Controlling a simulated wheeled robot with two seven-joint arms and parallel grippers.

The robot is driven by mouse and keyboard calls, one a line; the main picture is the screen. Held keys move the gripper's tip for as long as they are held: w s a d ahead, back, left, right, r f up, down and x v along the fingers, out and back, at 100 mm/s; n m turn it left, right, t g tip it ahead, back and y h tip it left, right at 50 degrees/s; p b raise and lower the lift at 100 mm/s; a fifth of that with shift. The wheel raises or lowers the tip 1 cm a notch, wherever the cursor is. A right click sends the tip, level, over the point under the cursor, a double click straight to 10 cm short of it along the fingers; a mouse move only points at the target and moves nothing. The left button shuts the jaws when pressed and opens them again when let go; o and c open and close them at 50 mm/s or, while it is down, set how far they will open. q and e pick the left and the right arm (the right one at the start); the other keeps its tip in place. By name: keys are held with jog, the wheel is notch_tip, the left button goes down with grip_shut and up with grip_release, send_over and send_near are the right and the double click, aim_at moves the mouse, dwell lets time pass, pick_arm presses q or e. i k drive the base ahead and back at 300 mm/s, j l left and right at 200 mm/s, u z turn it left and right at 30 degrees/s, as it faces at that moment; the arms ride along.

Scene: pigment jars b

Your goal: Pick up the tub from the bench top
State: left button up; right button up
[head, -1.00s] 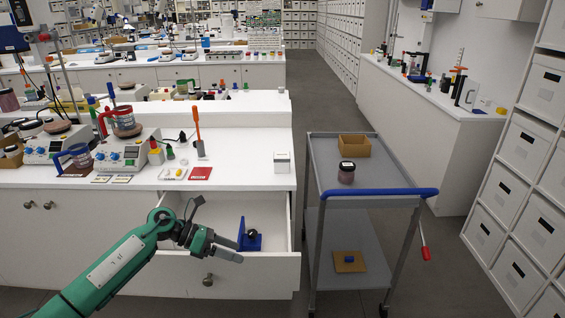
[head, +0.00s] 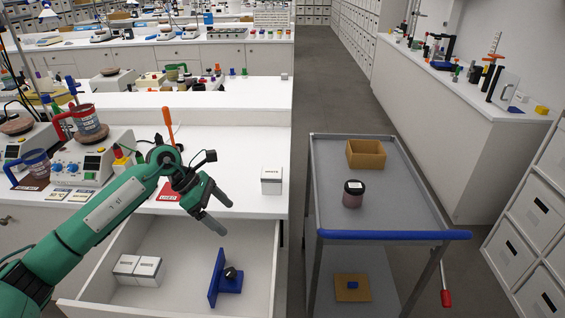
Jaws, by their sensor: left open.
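A small white square tub (head: 271,187) with a dark-lettered label stands upright on the bench top (head: 240,150), near its front right corner. My left gripper (head: 222,211) is open and empty. It appears in front of the bench's front edge, above the open drawer, to the left of the tub and apart from it. Its fingers point down and to the right. Two similar white tubs (head: 137,270) stand side by side in the drawer. My right gripper is not in view.
The open drawer (head: 262,255) also holds a blue bracket (head: 217,277) with a dark round thing. A red card (head: 168,193) and an orange-handled tool (head: 169,125) are left of the tub. A trolley (head: 400,205) with a jar (head: 353,194) and brown box (head: 366,154) stands right.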

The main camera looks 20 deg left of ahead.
aim_at(271, 178)
jog(key=i, duration=0.95)
